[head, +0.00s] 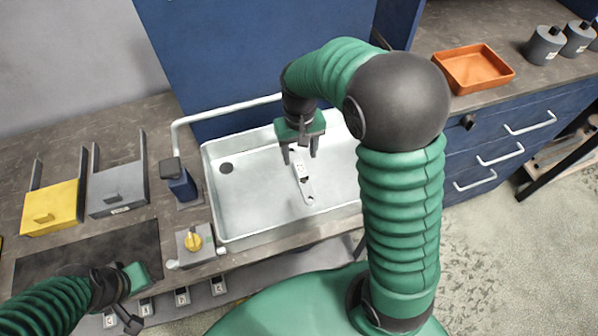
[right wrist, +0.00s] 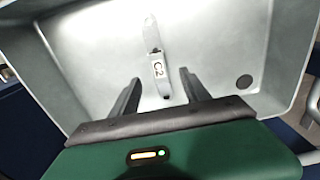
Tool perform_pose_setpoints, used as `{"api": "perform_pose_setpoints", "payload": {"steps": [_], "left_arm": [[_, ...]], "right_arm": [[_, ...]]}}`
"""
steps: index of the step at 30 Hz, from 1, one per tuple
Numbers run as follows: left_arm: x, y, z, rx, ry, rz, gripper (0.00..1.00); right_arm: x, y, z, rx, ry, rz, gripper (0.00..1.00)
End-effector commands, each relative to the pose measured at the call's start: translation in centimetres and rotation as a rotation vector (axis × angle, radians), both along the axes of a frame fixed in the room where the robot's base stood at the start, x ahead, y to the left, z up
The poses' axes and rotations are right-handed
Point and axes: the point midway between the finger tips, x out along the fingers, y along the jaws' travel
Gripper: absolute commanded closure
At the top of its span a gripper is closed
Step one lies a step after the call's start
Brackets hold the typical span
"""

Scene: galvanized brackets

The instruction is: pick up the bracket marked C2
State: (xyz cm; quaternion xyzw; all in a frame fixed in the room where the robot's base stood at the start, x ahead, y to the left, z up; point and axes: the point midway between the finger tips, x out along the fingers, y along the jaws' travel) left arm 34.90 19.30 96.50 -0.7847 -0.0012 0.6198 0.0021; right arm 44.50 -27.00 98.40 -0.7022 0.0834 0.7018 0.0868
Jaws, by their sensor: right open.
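The bracket marked C2 (right wrist: 157,57) is a thin grey metal strip with a white label. It lies on the floor of the pale metal sink (right wrist: 95,75), roughly in line with the gap between my right fingers. In the head view the bracket (head: 303,184) shows below my right gripper (head: 299,158), which is open and empty above the sink (head: 235,205); part of the bracket is hidden by the fingers. The open fingers also show in the right wrist view (right wrist: 160,90). My left gripper (head: 131,300) is at the lower left, far from the bracket; its jaw state is unclear.
The sink walls surround the bracket, with a drain hole (head: 226,168) at the left. A white pipe (head: 225,110) runs behind. A box with a yellow knob (head: 194,241) stands left of the sink. An orange tray (head: 473,70) and grey canisters (head: 544,46) are at the upper right.

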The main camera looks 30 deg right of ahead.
Motion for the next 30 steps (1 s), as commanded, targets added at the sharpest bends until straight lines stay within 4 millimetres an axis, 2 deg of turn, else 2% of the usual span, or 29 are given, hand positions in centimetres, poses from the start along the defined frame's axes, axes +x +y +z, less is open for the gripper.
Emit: {"api": "perform_pose_setpoints", "payload": {"steps": [1, 3, 8, 15, 22, 23, 30], "left_arm": [[0.0, 0.0, -0.2, 0.000, 0.000, 0.000, 1.00], [0.0, 0.0, -0.2, 0.000, 0.000, 0.000, 1.00], [0.0, 0.0, -0.2, 0.000, 0.000, 0.001, 1.00], [0.0, 0.0, -0.2, 0.000, 0.000, 0.001, 1.00], [0.0, 0.0, -0.2, 0.000, 0.000, 0.001, 1.00], [0.0, 0.0, -0.2, 0.000, 0.000, 0.001, 1.00], [0.0, 0.0, -0.2, 0.000, 0.000, 0.001, 1.00]], "right_arm": [[-0.1, 0.1, -1.2, 0.000, 0.005, 0.000, 0.45], [-0.1, 0.1, -2.3, 0.000, 0.003, 0.000, 0.45], [-0.2, -0.1, -3.8, 0.000, 0.001, -0.001, 0.45], [-0.3, -0.7, -7.9, 0.001, 0.001, 0.000, 0.45], [-0.2, -0.7, -8.2, 0.001, -0.002, 0.001, 0.45], [-0.2, -0.7, -8.2, 0.001, -0.002, 0.001, 0.47], [-0.2, -0.7, -8.2, 0.000, -0.002, 0.001, 0.78]]}}
